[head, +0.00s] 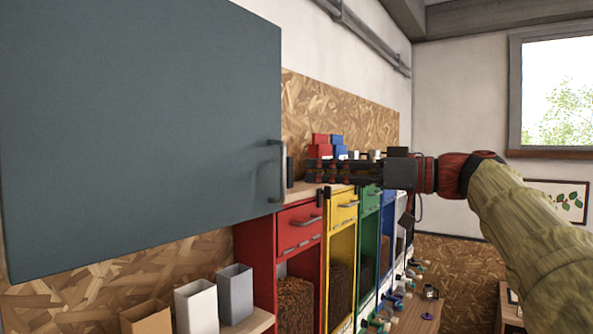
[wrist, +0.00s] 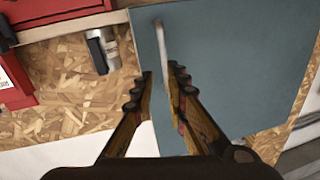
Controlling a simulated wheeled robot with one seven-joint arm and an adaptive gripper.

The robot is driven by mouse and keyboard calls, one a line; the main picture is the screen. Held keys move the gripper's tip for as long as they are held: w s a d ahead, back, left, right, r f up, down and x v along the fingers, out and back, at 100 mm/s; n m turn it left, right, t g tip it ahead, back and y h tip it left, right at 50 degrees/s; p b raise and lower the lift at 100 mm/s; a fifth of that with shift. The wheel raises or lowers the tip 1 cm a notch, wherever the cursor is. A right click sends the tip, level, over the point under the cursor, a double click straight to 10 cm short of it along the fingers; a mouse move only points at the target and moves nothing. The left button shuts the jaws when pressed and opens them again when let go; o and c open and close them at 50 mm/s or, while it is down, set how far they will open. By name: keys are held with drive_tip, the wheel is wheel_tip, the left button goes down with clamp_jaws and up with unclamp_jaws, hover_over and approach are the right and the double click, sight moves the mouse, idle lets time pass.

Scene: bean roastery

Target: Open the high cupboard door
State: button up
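The high cupboard door (head: 140,130) is a flat grey-blue panel filling the left of the head view; it looks shut. Its upright metal bar handle (head: 279,170) is near the right edge. My gripper (head: 311,171) reaches in from the right, its fingertips close to the handle. In the wrist view the door (wrist: 225,70) lies ahead. The handle (wrist: 161,50) shows in line with the gap between my two spread fingers (wrist: 160,76). Nothing is gripped. I cannot tell whether a finger touches the handle.
Below the door, white and grey bins (head: 235,293) stand on a wooden shelf. A red cabinet (head: 298,225) and a yellow one (head: 343,210) stand right of it, under my gripper. Red boxes (head: 320,150) sit on top. A window (head: 556,95) is at the far right.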

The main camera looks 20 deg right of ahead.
sight(283, 195)
drive_tip(key=shift+n, duration=0.6)
drive_tip(key=x, duration=0.2)
drive_tip(key=p+x, duration=0.1)
drive_tip(key=x, duration=0.2)
drive_tip(key=p+x, duration=0.1)
drive_tip(key=x, duration=0.2)
drive_tip(key=shift+s+a+f, duration=0.1)
drive_tip(key=shift+s+a, duration=0.15)
drive_tip(key=shift+s, duration=0.05)
drive_tip(key=shift+a, duration=0.15)
drive_tip(key=shift+c, duration=0.3)
clamp_jaws()
